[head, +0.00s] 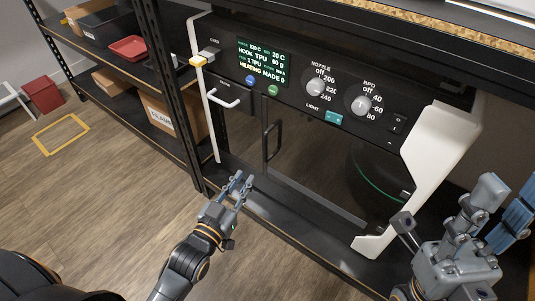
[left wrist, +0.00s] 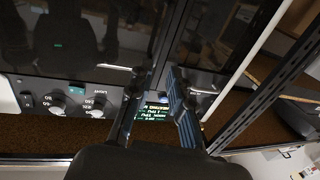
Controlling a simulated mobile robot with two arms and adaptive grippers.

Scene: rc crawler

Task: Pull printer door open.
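The printer is a dark enclosure with a black control panel (head: 300,85) and a dark-glass front door (head: 310,170). A dark vertical handle (head: 272,140) stands on the door, which looks closed. My left gripper (head: 238,186) is open and empty, in front of the printer's lower front edge, below and left of the handle and apart from it. In the left wrist view, its two fingers (left wrist: 155,108) are spread, with the lit display (left wrist: 150,111) showing between them. My right gripper (head: 460,218) is at the lower right, fingers spread, with nothing seen between them.
A white bracket (head: 440,145) flanks the printer's right side. A white handle (head: 223,98) sits left of the door. A black shelf post (head: 175,90) stands at the left, with shelves holding bins and boxes. The wooden floor (head: 110,215) at the left is mostly clear.

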